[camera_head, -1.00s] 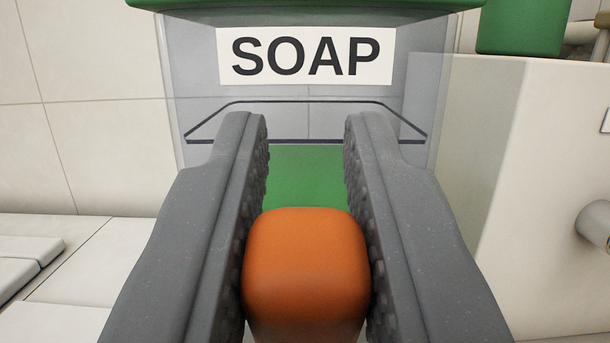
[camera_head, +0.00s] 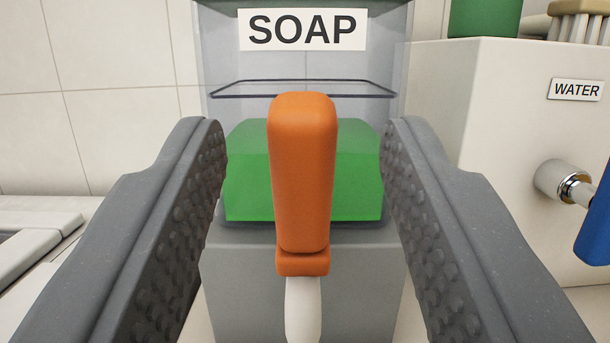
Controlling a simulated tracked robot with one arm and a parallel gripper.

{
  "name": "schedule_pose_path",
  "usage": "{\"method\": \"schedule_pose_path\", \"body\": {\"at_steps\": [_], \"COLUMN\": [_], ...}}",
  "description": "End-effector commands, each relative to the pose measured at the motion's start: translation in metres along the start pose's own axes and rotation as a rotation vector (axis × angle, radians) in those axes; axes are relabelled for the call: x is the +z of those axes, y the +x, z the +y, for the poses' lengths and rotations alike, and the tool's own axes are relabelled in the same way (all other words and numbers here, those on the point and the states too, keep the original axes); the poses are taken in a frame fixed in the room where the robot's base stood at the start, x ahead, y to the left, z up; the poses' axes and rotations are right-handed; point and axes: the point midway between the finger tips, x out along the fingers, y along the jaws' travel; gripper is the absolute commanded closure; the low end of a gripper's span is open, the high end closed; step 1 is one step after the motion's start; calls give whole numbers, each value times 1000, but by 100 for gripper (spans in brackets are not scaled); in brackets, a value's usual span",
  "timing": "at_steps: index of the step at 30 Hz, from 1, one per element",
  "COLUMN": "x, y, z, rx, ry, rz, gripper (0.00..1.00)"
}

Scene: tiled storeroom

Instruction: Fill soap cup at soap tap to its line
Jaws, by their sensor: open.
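The soap dispenser (camera_head: 305,285) stands straight ahead, a clear tank with a white SOAP label (camera_head: 304,30) on top of a grey base. Green soap (camera_head: 240,180) fills the lower part of the tank. An orange tap handle (camera_head: 302,175) stands upright in front of it, with a white stem below. My gripper (camera_head: 304,150) is open, its two grey ribbed fingers on either side of the handle with a clear gap at each side. The soap cup is not in view, and the tap's outlet is below the picture.
At the right stands a pale block with a WATER label (camera_head: 575,90), a metal spout (camera_head: 563,182) and a blue handle (camera_head: 596,225). A green container (camera_head: 484,18) and a brush (camera_head: 580,22) sit on top. A pale counter (camera_head: 40,225) is at the left.

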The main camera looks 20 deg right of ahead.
Motion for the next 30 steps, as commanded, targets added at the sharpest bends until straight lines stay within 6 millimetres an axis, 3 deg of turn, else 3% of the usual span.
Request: {"method": "schedule_pose_path", "body": {"at_steps": [15, 29, 30], "x": [1, 1, 1], "y": [-75, -86, -86], "z": [0, 0, 0], "rx": [-1, 0, 0], "ry": [0, 0, 0], "rz": [-4, -1, -1], "gripper": [58, 58, 64]}}
